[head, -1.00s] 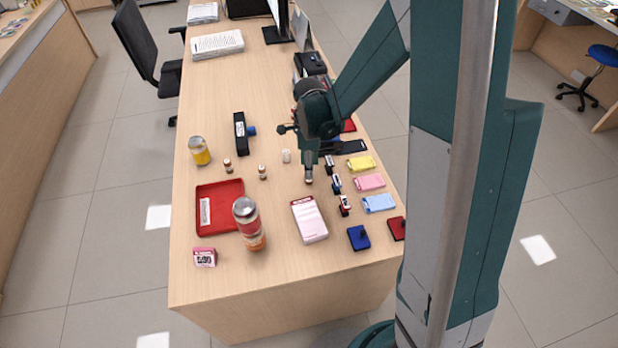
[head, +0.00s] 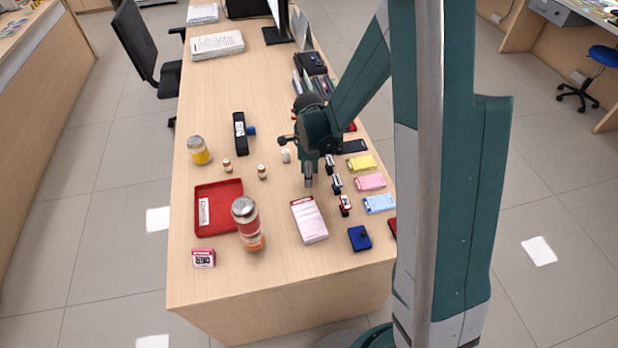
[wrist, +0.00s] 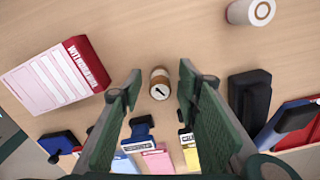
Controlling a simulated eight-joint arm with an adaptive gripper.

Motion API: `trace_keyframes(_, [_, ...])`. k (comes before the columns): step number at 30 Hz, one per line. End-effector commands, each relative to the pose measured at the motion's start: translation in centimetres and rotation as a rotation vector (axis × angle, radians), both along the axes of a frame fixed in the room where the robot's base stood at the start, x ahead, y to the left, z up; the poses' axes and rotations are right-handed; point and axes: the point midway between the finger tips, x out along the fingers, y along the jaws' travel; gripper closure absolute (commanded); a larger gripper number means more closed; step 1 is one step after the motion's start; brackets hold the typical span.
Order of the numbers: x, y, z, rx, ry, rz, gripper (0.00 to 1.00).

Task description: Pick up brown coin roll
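The brown coin roll (wrist: 160,84) stands upright on the counter in the wrist view, with a pale top marked with a dark numeral. My gripper (wrist: 160,74) is open, with one finger on each side of the roll and a gap on both sides. In the head view my gripper (head: 309,182) points down low over the counter, and it hides most or all of the roll there. I cannot tell how far the fingertips are above the counter.
A white roll (wrist: 252,11) stands at the wrist view's upper right. A white pad with a red header (wrist: 58,75) lies left. Stamps, including a blue-handled one (wrist: 141,128), stand close below. Two small rolls (head: 228,165) (head: 262,172) and a red tray (head: 218,226) are farther left in the head view.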

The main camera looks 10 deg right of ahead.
Motion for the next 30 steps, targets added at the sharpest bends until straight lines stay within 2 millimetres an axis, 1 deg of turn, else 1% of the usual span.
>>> trace_keyframes(9, [0.01,0.00,0.01,0.000,0.000,0.000,0.67])
trace_keyframes(15, [0.02,-0.01,0.01,0.000,0.000,0.000,0.93])
trace_keyframes(16, [0.02,-0.01,0.01,0.000,0.000,0.000,0.97])
trace_keyframes(17, [0.02,-0.01,0.01,0.000,0.000,0.000,0.99])
trace_keyframes(26, [0.02,-0.01,0.09,0.000,0.000,0.000,0.99])
trace_keyframes(30, [0.02,0.00,0.53,0.000,0.000,0.000,0.99])
